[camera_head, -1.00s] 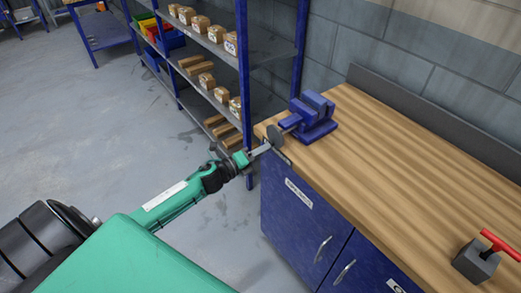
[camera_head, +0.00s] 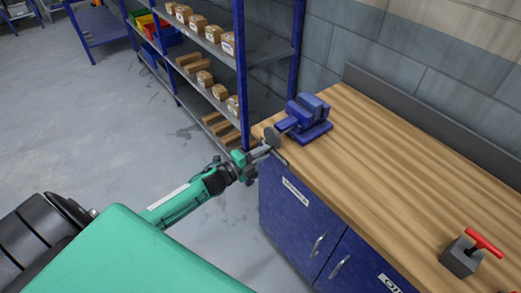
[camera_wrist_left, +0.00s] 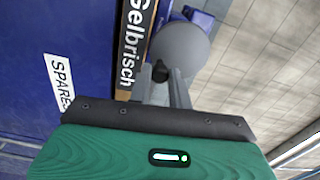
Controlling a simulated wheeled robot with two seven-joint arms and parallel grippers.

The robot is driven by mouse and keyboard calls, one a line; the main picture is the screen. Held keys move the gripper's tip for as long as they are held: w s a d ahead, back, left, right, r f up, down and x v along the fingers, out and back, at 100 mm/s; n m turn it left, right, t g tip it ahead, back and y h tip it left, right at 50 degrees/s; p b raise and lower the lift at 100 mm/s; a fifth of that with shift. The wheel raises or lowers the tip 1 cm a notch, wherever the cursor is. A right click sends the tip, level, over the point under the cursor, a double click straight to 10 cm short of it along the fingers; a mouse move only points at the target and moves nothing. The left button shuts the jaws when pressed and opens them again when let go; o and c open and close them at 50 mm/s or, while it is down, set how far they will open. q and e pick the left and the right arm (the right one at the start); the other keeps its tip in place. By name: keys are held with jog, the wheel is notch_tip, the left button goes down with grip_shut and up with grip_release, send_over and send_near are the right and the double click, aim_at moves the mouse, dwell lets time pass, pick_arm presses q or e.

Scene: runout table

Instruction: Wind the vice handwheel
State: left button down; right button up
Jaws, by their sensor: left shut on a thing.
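The blue vice (camera_head: 306,118) is mounted on the near-left corner of the wooden bench. My left gripper (camera_head: 262,151) is at the handwheel. In the left wrist view its two fingers are shut on the dark handle knob (camera_wrist_left: 160,71) on the wheel's face. My right gripper is not in view.
The bench top (camera_head: 400,165) is mostly clear. A grey block with a red T-handle (camera_head: 463,255) stands at the right. Blue cabinet doors (camera_head: 300,225) lie below the bench. A blue shelf rack (camera_head: 241,75) with small boxes stands behind my left gripper.

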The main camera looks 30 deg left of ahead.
pick_arm(q)
jog(key=n, duration=0.1)
jog(key=n+p, duration=0.2)
jog(key=shift+s+d+r+n, duration=0.15)
jog(key=shift+d+r+n, duration=0.15)
jog(key=shift+r, duration=0.1)
jog(key=shift+d+r+n+p, duration=0.1)
jog(key=shift+r+n+p, duration=0.25)
jog(key=shift+n+p, duration=0.55)
jog(key=shift+r+n+p, duration=0.1)
jog(key=shift+n+p, duration=0.3)
jog(key=shift+d+n, duration=0.1)
jog(key=shift+n, duration=0.3)
